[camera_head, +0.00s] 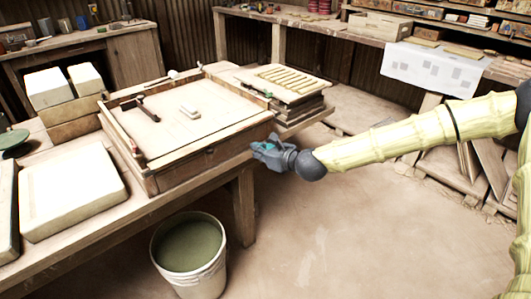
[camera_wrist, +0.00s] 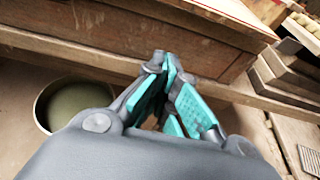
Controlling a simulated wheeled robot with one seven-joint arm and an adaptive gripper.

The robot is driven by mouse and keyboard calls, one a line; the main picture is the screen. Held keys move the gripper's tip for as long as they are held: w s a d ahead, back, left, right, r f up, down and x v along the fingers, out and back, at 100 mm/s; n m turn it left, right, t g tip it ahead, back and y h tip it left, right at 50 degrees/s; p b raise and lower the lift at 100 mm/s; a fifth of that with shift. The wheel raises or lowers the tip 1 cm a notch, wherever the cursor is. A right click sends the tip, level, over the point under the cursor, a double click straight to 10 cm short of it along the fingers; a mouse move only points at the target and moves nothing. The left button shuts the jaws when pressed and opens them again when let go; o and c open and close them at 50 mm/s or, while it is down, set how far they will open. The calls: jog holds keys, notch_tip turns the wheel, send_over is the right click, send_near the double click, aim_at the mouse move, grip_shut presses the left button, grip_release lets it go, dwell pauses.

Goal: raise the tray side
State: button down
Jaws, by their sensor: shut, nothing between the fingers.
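A large shallow wooden tray (camera_head: 170,140) sits on the workbench at the left, its low rim around a pale, flat inside. A small pale block (camera_head: 189,112) and a dark-handled tool (camera_head: 146,108) lie in it. The tray's outer wooden side (camera_wrist: 140,42) crosses the top of the wrist view. My gripper (camera_head: 262,151) is beside the tray's right front corner, near the bench edge. In the wrist view its teal-padded fingers (camera_wrist: 174,88) are shut, with nothing held, below the tray side. I cannot tell whether the fingertips touch the wood.
A bucket (camera_head: 190,250) of greenish liquid stands on the floor in front of the bench. A slatted stack (camera_head: 288,84) sits right behind the tray. Pale slabs (camera_head: 70,190) lie at the left. The floor at the front right is clear.

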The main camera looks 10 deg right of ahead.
jog(key=shift+w+a+r, duration=0.6)
jog(key=shift+w+r, duration=0.1)
jog(key=shift+w, duration=0.15)
jog(key=shift+w+a+r, duration=0.6)
jog(key=shift+w+r, duration=0.05)
jog(key=shift+w, duration=0.15)
jog(key=shift+r+p, duration=0.1)
jog(key=shift+p, duration=0.35)
jog(key=shift+r+p, duration=0.1)
jog(key=shift+p, duration=0.6)
